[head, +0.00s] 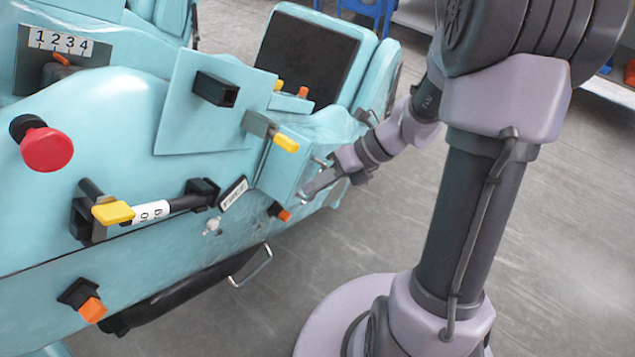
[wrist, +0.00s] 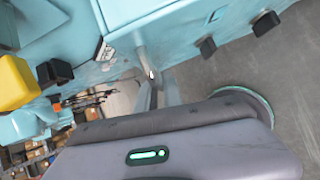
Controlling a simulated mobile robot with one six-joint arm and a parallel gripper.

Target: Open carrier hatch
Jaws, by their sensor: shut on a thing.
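The carrier's light-blue hatch box (head: 286,160) is on the side of the teal coaster car, right of centre in the head view. In the wrist view its pale blue face (wrist: 145,18) fills the top middle, with a grey handle (wrist: 147,62) at its lower edge. My gripper (head: 305,193) reaches in from the right at the box's lower right edge. In the wrist view my gripper (wrist: 158,90) has its fingers close together on the handle. The exact grip is small and partly hidden. I cannot tell how far the hatch stands open.
A yellow-tipped latch (head: 286,143) sits above the box, and an orange-tipped knob (head: 283,214) below it. A red button (head: 46,149) and a yellow-tipped lever (head: 113,212) are at left. A metal step loop (head: 254,266) sticks out below. Grey floor (head: 240,325) is clear in front.

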